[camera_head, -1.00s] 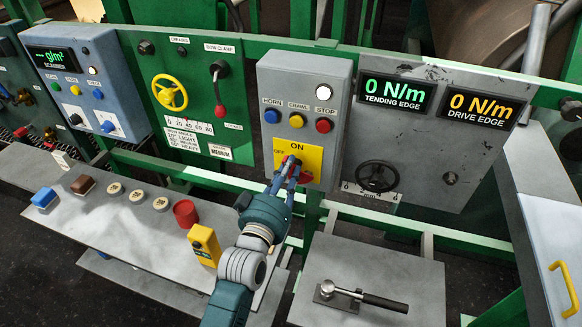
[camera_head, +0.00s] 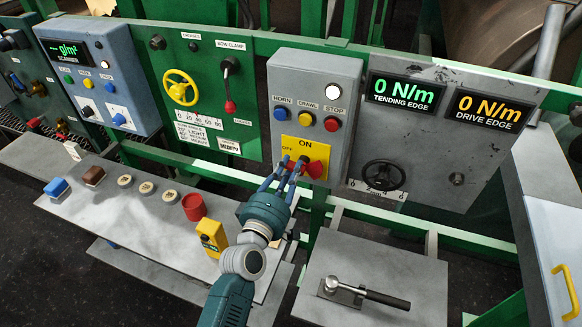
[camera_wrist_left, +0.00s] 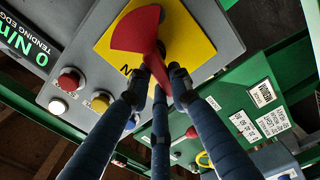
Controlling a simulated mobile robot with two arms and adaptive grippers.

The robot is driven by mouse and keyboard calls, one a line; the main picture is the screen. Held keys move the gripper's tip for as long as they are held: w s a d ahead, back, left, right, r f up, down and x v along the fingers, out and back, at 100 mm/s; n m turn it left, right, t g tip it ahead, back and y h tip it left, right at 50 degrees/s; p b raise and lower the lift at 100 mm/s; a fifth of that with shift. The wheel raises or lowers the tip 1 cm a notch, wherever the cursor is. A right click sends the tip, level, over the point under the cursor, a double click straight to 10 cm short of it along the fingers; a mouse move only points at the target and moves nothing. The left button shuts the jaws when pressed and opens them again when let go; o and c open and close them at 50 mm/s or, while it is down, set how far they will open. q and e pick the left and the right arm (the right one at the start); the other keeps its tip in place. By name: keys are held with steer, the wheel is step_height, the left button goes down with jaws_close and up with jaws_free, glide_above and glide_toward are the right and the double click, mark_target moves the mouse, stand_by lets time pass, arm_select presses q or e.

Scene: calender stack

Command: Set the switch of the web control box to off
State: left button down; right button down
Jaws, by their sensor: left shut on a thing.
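The web control box (camera_head: 312,80) is a grey box with HORN, CRAWL and STOP buttons. Its yellow plate (camera_head: 289,143) is marked ON at the top and OFF at the left. The red switch handle (camera_head: 319,152) sits on this plate, partly hidden by my fingers. My left gripper (camera_head: 292,167) is shut on the handle. In the left wrist view, the fingers (camera_wrist_left: 160,85) close around one end of the red handle (camera_wrist_left: 136,30), and its broad part stands out beyond them. Which mark the handle points to I cannot tell. My right gripper is not in view.
A grey panel with a black handwheel (camera_head: 384,176) is right of the box. Left is a green panel with a yellow wheel (camera_head: 181,88). Below are a shelf with a red button (camera_head: 194,207) and a yellow box (camera_head: 211,238), and a plate with a lever (camera_head: 372,296).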

arm_select(q)
steer(key=shift+a+f+n, duration=0.15)
steer(key=shift+f+n, duration=0.25)
steer(key=shift+n, duration=0.7)
steer(key=shift+f, duration=0.1)
steer(key=c, duration=1.6)
jaws_free()
steer(key=shift+o, duration=0.2)
steer(key=v, duration=1.2)
